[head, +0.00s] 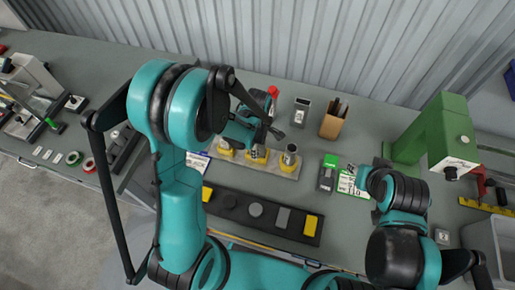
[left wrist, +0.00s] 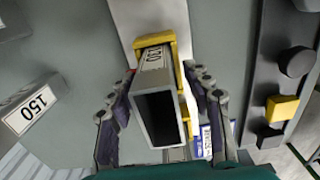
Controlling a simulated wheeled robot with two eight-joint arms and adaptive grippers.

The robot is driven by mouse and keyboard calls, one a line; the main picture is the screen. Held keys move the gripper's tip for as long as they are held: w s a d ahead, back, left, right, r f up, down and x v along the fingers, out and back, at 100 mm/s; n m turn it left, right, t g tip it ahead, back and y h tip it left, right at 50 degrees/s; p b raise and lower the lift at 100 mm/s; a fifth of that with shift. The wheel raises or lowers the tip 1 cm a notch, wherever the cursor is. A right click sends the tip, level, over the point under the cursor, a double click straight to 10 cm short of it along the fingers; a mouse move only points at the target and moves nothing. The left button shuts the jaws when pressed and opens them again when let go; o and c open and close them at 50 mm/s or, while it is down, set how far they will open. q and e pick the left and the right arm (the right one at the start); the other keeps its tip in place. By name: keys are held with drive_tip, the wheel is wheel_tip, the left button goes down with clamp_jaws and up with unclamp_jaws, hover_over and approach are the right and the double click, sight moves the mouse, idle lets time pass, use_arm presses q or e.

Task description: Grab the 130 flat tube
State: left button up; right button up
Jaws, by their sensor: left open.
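A grey rectangular flat tube (left wrist: 156,80) stands in a yellow holder (left wrist: 171,40) in the left wrist view, its open end towards the camera. My left gripper (left wrist: 162,112) is open, with one finger on each side of the tube and gaps to both. In the head view the left gripper (head: 262,132) is over the middle holder of a pale rack (head: 272,168) and hides much of that tube. My right gripper (head: 354,172) is at the right, mostly hidden by its arm; its jaws cannot be made out.
Another grey tube labelled 150 (left wrist: 34,106) is to the left in the wrist view. A dark tray of black, grey and yellow pieces (head: 238,212) lies in front. A green press (head: 440,140) stands right.

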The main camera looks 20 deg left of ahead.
use_arm(q)
clamp_jaws()
drive_tip(key=shift+r, duration=0.1)
